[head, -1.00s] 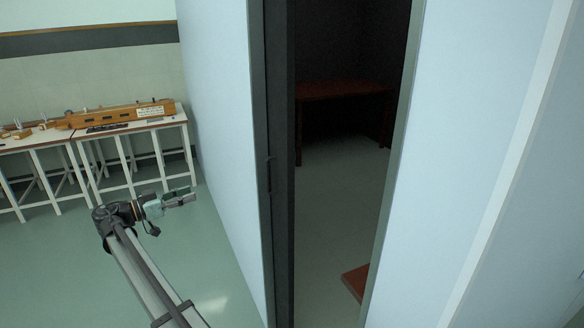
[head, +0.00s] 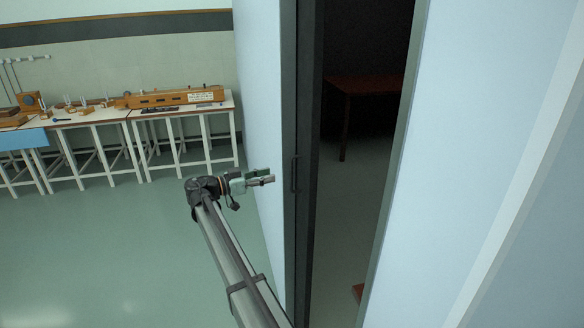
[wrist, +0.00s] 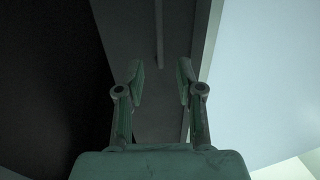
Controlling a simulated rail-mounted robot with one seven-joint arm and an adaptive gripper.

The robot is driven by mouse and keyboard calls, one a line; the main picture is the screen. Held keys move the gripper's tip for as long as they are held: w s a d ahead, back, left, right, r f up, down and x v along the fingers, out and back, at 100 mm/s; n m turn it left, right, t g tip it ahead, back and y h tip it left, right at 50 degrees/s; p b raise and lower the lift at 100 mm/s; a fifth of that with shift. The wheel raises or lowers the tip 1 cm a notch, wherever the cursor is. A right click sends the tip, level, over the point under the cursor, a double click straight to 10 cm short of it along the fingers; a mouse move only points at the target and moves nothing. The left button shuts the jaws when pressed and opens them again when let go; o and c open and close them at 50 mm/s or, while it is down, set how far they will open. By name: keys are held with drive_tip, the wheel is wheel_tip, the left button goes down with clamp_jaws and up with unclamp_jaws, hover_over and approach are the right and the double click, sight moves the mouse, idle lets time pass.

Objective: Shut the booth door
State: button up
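The booth door (head: 305,240) is a dark grey upright panel at the left side of the doorway. The dark doorway (head: 365,200) to its right stands open. A thin vertical handle (head: 294,174) is on the door panel. My gripper (head: 271,178) is just left of the handle in the head view, with a small gap in the picture. In the wrist view my gripper (wrist: 160,68) is open and empty, its two fingers spread. The handle bar (wrist: 159,35) shows beyond and between the fingertips, on the grey door panel. Whether anything touches is not clear.
Pale booth walls (head: 262,90) stand on both sides of the doorway. A reddish table (head: 370,88) is inside the dark booth. White benches (head: 185,118) with wooden instruments line the left wall. The green floor (head: 110,240) at left is clear.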

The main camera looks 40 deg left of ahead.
drive_tip(key=p, duration=0.2)
hover_over(292, 189)
drive_tip(key=shift+w+a, duration=0.2)
clamp_jaws()
